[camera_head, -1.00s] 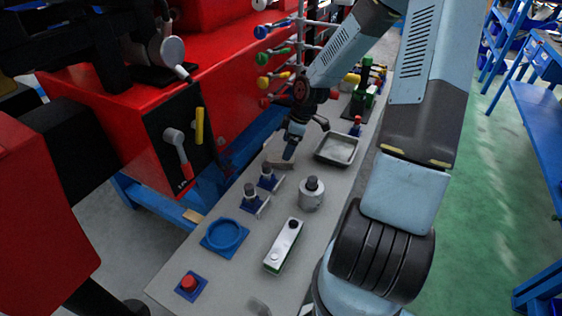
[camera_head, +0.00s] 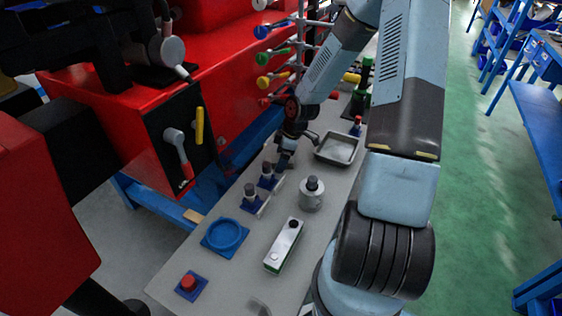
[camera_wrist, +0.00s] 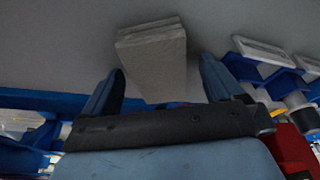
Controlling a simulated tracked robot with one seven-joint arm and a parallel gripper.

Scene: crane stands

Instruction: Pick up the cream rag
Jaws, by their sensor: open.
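The cream rag (camera_wrist: 152,55) shows in the wrist view as a folded, layered, greyish-beige piece on the grey bench top. My gripper (camera_wrist: 163,68) is open, with one blue finger to each side of the rag in the picture. I cannot tell whether the fingers touch it. In the head view my gripper (camera_head: 284,160) is low over the bench, left of the metal tray, and the rag is mostly hidden there.
Blue-based fixtures (camera_head: 255,199) stand close in front of my gripper. A grey metal tray (camera_head: 355,159) is to the right, and a silver cylinder (camera_head: 311,198) is nearer. The red machine (camera_head: 225,65) borders the bench on the left.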

